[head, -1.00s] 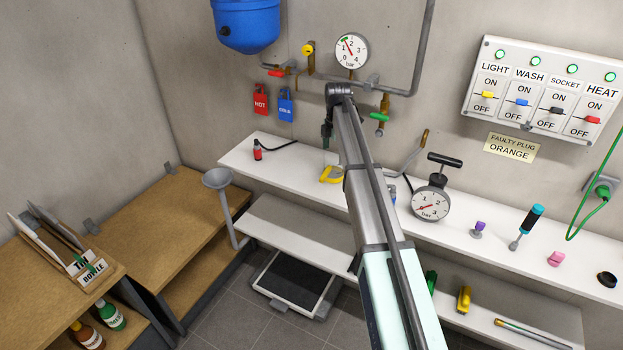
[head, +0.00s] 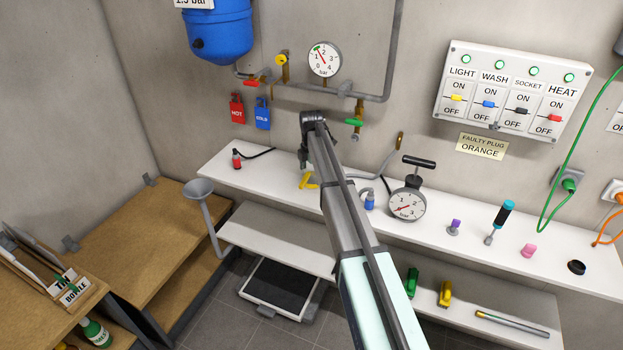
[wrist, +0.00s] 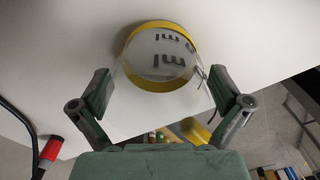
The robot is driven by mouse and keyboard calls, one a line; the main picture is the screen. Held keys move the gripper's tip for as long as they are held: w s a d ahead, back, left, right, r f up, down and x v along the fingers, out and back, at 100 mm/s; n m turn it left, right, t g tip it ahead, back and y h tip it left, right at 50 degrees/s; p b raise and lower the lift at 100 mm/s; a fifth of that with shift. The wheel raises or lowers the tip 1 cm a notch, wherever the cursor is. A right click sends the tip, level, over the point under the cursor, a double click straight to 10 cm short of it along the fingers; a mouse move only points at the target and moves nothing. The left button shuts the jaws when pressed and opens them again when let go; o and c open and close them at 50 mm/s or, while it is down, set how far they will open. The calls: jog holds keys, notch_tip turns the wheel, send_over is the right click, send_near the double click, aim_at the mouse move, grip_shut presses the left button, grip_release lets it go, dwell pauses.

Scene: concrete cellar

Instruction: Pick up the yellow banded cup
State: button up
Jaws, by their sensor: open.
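The yellow banded cup (wrist: 160,62) shows in the wrist view as a clear round vessel with a yellow band and dark markings. It appears between and just ahead of my fingertips; I cannot tell how deep it sits between them. My gripper (wrist: 158,88) is open, with one finger on each side of the cup. In the head view my gripper (head: 303,161) points down over the left part of the white shelf (head: 270,182). A yellow shape shows just below it there, partly hidden by my arm; I cannot tell whether it is the cup's band.
A blue padlock-like item (head: 369,200) and a round gauge with a black handle (head: 406,204) stand to the right. Pipes and a green-handled valve (head: 354,122) are on the wall behind.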

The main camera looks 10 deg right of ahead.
jog(key=c, duration=1.1)
